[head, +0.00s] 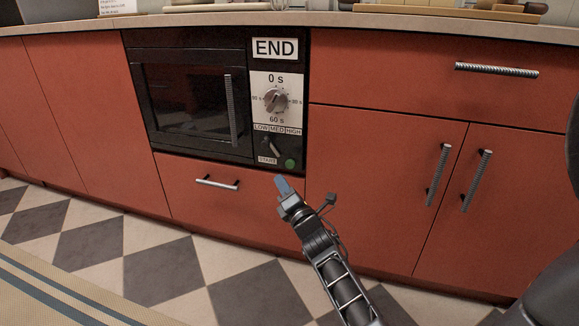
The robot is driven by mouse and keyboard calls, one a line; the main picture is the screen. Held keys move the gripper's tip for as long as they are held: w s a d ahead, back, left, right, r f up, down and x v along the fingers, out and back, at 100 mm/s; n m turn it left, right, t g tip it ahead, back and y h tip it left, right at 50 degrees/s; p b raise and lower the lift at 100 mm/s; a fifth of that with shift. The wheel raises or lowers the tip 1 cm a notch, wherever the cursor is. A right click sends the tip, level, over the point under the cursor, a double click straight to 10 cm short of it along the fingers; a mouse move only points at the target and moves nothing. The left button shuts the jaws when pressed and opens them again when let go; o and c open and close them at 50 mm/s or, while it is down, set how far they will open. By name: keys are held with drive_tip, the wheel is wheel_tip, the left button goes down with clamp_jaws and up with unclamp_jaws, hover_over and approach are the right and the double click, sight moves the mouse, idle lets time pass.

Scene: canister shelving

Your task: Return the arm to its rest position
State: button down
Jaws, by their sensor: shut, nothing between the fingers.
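My gripper (283,186) is in the head view, just below and in front of the microwave's green start button. Its blue-tipped fingers are together and hold nothing. My arm reaches up to it from the bottom of the picture, low in front of the cabinets. From this view I cannot tell how far the fingertips are from the cabinet front.
A black microwave (190,102) with a closed door is built into the red cabinets. Drawers and doors with grey handles (438,175) are shut. A worktop (400,27) runs above. The checkered floor (165,268) is clear, with a striped rug (50,290) at lower left.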

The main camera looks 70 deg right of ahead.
idle(0.4)
drive_tip(key=s+a+f+m+y, duration=0.2)
drive_tip(key=s+a, duration=0.1)
drive_tip(key=a, duration=0.5)
drive_tip(key=s+a+f+m+t+y, duration=0.1)
drive_tip(key=s+a+m+y, duration=0.1)
drive_tip(key=a, duration=0.6)
drive_tip(key=s+a+f+m+y, duration=0.2)
drive_tip(key=s+a, duration=0.1)
drive_tip(key=a, duration=0.4)
drive_tip(key=s+a+r+m+g+y, duration=0.1)
drive_tip(key=s+a+r+m+y, duration=0.35)
drive_tip(key=s+a, duration=0.5)
drive_tip(key=s+a+r+m+g+y, duration=0.1)
drive_tip(key=s+a+r+m+y, duration=0.2)
drive_tip(key=s+a+r+m, duration=0.5)
wheel_tip(320, 180, up, 32)
drive_tip(key=s+n+p, duration=0.1)
drive_tip(key=n+p, duration=0.1)
drive_tip(key=p, duration=3.2)
drive_tip(key=shift+s+a, duration=0.35)
drive_tip(key=shift+s, duration=0.05)
